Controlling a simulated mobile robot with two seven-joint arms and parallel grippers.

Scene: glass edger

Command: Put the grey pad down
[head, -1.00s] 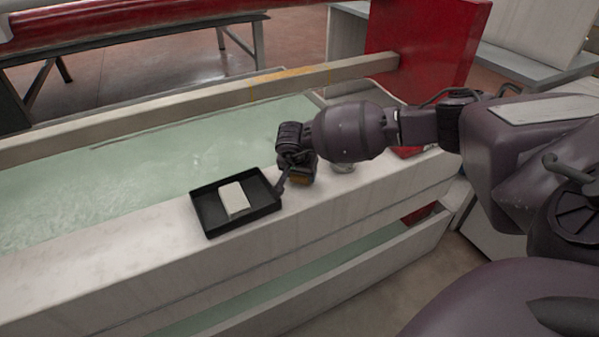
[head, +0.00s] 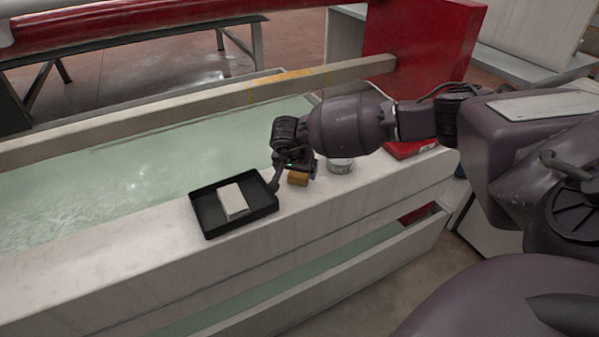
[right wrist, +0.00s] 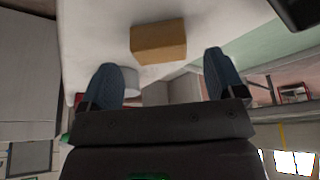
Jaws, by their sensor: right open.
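The pale grey pad (head: 233,202) lies flat in a shallow black tray (head: 208,230) on the white ledge. My right gripper (head: 292,176) is open and empty just right of the tray. In the right wrist view my gripper (right wrist: 163,84) has its two blue fingers spread wide, and a yellow-orange block (right wrist: 158,42) lies past the fingertips on the ledge. The block also shows beneath my gripper in the head view (head: 298,179). The grey pad is not visible in the right wrist view. My left gripper is in neither view.
A round tin (head: 341,166) and a red object (head: 410,149) stand on the ledge to the right, partly behind my right arm. A water-filled trough (head: 130,180) runs behind the ledge. The ledge left of the tray is clear.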

